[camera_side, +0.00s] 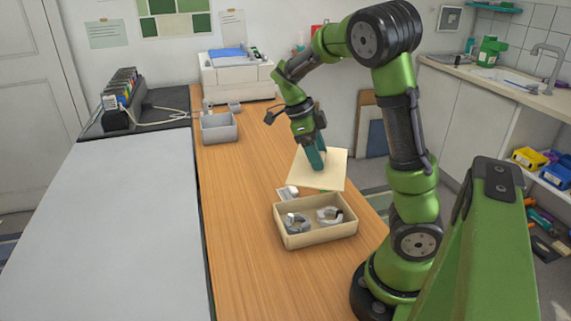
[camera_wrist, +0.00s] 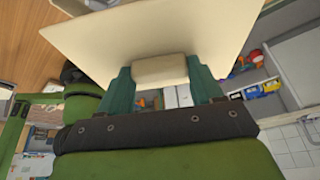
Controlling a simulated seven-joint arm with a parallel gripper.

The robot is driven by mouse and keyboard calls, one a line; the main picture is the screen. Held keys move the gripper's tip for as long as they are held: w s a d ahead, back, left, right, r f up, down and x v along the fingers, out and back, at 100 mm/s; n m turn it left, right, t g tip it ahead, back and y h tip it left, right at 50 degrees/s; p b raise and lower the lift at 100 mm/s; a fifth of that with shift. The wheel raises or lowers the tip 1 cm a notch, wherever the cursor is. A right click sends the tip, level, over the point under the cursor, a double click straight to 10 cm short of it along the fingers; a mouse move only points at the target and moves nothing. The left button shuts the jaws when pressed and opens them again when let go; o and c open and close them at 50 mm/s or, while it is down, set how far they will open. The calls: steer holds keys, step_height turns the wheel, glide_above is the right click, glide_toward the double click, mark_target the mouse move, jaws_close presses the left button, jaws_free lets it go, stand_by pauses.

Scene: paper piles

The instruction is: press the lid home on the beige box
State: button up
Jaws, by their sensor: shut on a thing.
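The beige box (camera_side: 319,236) stands open on the wooden table, with grey ring-like parts (camera_side: 329,215) inside it. Its lid (camera_side: 334,178) is a flat cream panel beyond the box in the side view, off the box. My gripper (camera_side: 316,160) is above the lid, its teal fingers shut on the lid's handle. In the wrist view the handle (camera_wrist: 159,69) is a beige block between the fingertips, and the lid (camera_wrist: 150,30) spreads across the top. The lid's exact height over the table is hard to tell.
A small white item (camera_side: 287,192) sits against the box's far left side. A grey bin (camera_side: 219,128) and a white printer (camera_side: 237,76) are farther back. The wooden table (camera_side: 235,215) is clear left of the box. A grey surface (camera_side: 110,220) adjoins it.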

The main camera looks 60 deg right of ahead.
mark_target(317, 176)
steer(key=a+m+y, duration=0.1)
steer(key=m, duration=0.2)
steer(key=s+a+r+m+y, duration=0.1)
steer(key=m, duration=0.2)
steer(key=a+m+y, duration=0.1)
steer(key=m, duration=0.2)
steer(key=shift+s+a+r+t+y, duration=0.15)
steer(key=shift+s+r+t+y, duration=0.05)
steer(key=shift+r+t+y, duration=0.1)
steer(key=m, duration=0.1)
steer(key=a+m+y, duration=0.1)
steer(key=shift+s+r+m, duration=0.15)
steer(key=shift+r+m, duration=0.1)
steer(key=shift+m, duration=0.15)
steer(key=shift+t, duration=0.3)
step_height(317, 176, down, 5)
steer(key=shift+r, duration=0.15)
steer(key=shift+f, duration=3.35)
steer(key=shift+f, duration=0.15)
steer(key=o, duration=1.3)
steer(key=shift+c, duration=0.2)
